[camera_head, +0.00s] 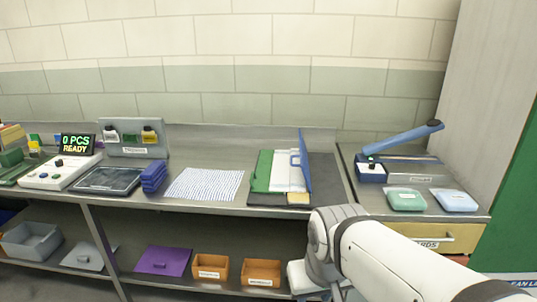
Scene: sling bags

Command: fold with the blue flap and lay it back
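The blue flap (305,165) stands raised, roughly upright, on a dark folding board (325,172) on the bench. It has a small blue handle on its left face. A white cloth or sheet (288,168) lies on the board left of the flap, beside a green panel (262,171). A small tan pad (298,198) is at the board's front edge. My white arm reaches in from the lower right and bends down in front of the bench. The gripper's fingers cannot be made out.
A striped sheet (204,184) and a blue stack (153,176) lie left of the board. A control box (60,172) with a "0 PCS READY" display is far left. A blue-armed device (371,172) and two small cases (406,199) stand right.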

